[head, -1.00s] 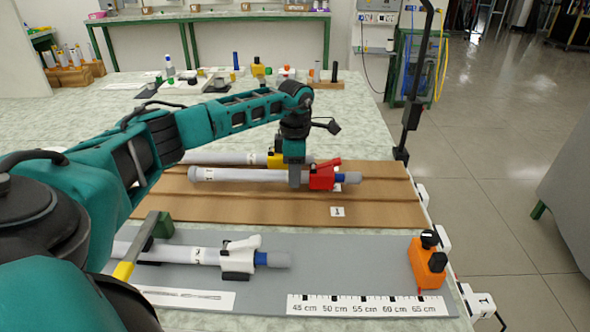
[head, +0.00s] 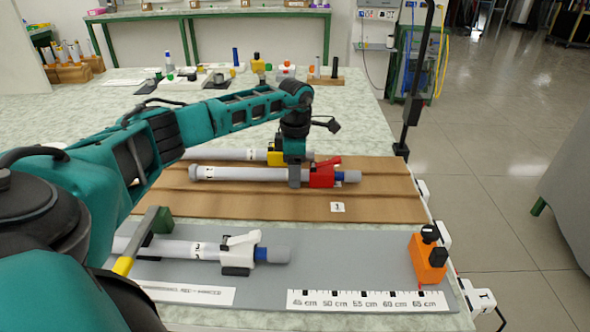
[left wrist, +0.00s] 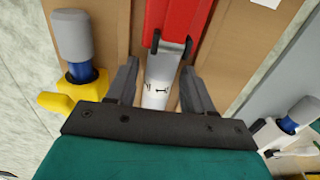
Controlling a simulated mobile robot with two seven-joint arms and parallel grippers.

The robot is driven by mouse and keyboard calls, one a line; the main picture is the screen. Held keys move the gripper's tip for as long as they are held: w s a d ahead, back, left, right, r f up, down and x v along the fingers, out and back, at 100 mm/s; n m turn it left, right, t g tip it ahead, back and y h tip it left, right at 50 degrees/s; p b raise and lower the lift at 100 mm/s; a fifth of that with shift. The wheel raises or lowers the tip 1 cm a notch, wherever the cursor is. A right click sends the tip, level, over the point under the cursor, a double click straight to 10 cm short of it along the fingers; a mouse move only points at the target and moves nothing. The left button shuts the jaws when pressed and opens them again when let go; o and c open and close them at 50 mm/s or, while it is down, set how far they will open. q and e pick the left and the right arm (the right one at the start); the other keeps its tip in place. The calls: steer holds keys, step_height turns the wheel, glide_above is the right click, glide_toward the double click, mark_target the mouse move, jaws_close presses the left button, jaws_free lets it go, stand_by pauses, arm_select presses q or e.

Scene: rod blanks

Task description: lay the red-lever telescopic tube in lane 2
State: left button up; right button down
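The red-lever telescopic tube (head: 240,174), grey with a red clamp, lies level along the middle lane of the brown board (head: 270,207). It shows in the left wrist view too, with its red clamp (left wrist: 178,20) at the top. My left gripper (head: 294,184) is over the tube just left of the clamp. Its fingers (left wrist: 159,72) straddle the tube, with a gap visible beside it, so they look open. The lane number by this tube is hidden. A yellow-lever tube (head: 225,154) lies in the lane behind. My right gripper is not in view.
The front lane is empty, with a small number card (head: 337,207). A white-lever tube (head: 185,248) lies on the grey mat (head: 330,265) in front, near a ruler strip (head: 365,301) and an orange block with a black knob (head: 428,259). Several small parts stand at the back.

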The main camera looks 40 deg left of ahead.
arm_select(q)
steer(key=shift+o, duration=0.8)
step_height(320, 180, up, 13)
steer(key=p, duration=0.2)
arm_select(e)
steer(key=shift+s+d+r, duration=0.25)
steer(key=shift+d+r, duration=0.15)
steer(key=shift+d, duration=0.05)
arm_select(q)
steer(key=shift+f, duration=0.1)
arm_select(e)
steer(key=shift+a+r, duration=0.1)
